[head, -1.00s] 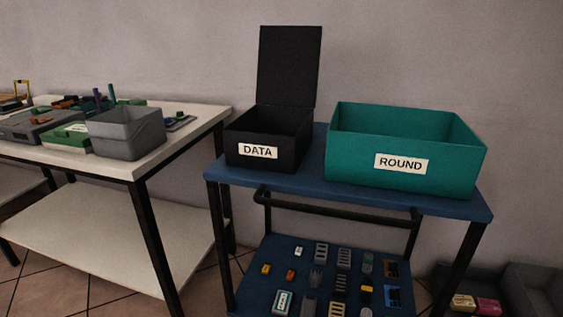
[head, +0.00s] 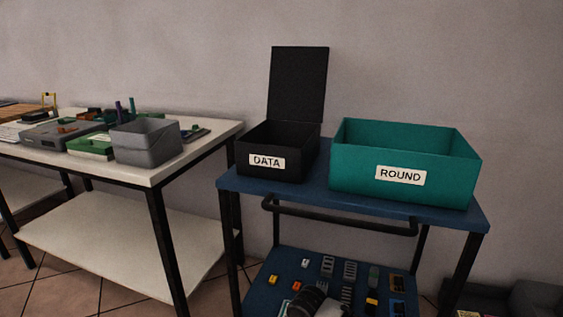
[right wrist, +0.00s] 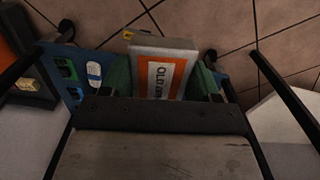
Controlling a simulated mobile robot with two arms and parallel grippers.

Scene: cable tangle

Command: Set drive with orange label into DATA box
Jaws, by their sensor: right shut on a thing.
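The DATA box (head: 278,166) is black, with its lid (head: 298,84) standing open at the back, on the left of the blue cart top in the head view. In the right wrist view, my right gripper (right wrist: 162,82) is shut on the drive with the orange label (right wrist: 163,60), a pale flat block with partly readable black lettering. The drive sits between the green finger pads. Part of my right arm (head: 312,300) shows low in the head view, below the DATA box. My left gripper is not in view.
A teal ROUND box (head: 350,172) stands right of the DATA box on the cart (head: 315,189). A black handle bar (head: 340,218) crosses the cart front. Small parts lie on the lower shelf (head: 268,264). A white table (head: 175,172) with a grey bin (head: 146,144) stands left.

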